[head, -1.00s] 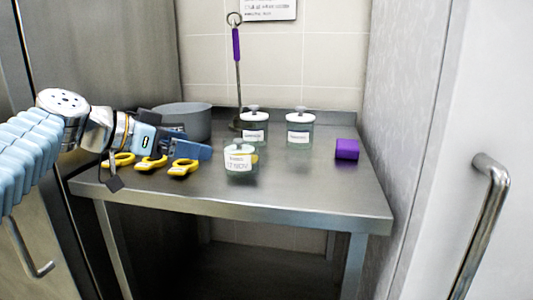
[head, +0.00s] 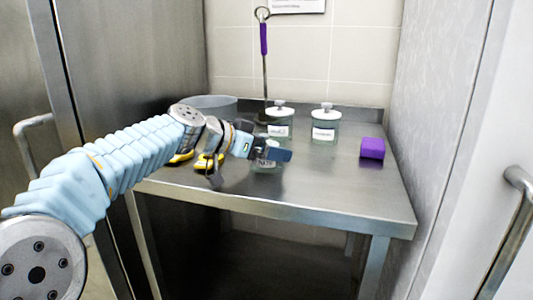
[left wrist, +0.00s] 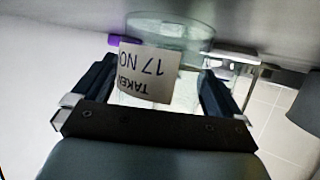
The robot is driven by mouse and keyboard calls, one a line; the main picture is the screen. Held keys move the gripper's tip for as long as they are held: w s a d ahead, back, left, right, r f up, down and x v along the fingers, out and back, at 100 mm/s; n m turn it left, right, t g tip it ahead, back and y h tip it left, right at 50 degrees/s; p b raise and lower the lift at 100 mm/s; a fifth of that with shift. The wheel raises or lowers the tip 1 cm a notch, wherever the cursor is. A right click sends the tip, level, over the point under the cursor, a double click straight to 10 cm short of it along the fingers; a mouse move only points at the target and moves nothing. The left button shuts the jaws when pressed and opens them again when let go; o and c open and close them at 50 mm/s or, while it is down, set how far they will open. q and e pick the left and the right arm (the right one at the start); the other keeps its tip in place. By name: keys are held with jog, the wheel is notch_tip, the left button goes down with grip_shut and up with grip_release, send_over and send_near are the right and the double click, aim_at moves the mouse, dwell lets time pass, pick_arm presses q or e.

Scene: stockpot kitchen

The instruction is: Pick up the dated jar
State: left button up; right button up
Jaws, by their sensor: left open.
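The dated jar (head: 265,164) is a small glass jar near the front middle of the steel table, mostly hidden behind my left gripper (head: 270,152) in the head view. In the left wrist view the picture is upside down, and the dated jar (left wrist: 147,72) shows its pale label reading "TAKEN 17 NO", the rest cut off. My left gripper (left wrist: 156,72) is open, with one dark finger on each side of the jar. I cannot tell whether either finger touches it. My right gripper is not in view.
Two lidded, labelled jars, left (head: 279,122) and right (head: 324,124), stand behind. A purple block (head: 372,148) sits at right. A grey pot (head: 212,102) and yellow-handled items (head: 207,162) lie left, partly behind my arm. A purple-handled utensil (head: 264,40) stands at the back.

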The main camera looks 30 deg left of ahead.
aim_at(280, 137)
pick_arm(q)
jog(key=c, duration=1.3)
jog(key=shift+r, duration=1.55)
jog(key=s+d+r, duration=0.2)
jog(key=s+r, duration=0.1)
jog(key=s, duration=0.1)
jog(key=s+d+r, duration=0.2)
jog(key=s+r, duration=0.1)
jog(key=s, duration=0.1)
jog(key=s+d+r, duration=0.2)
jog(key=s+r, duration=0.2)
jog(key=shift+s+d, duration=0.2)
jog(key=shift+d, duration=0.15)
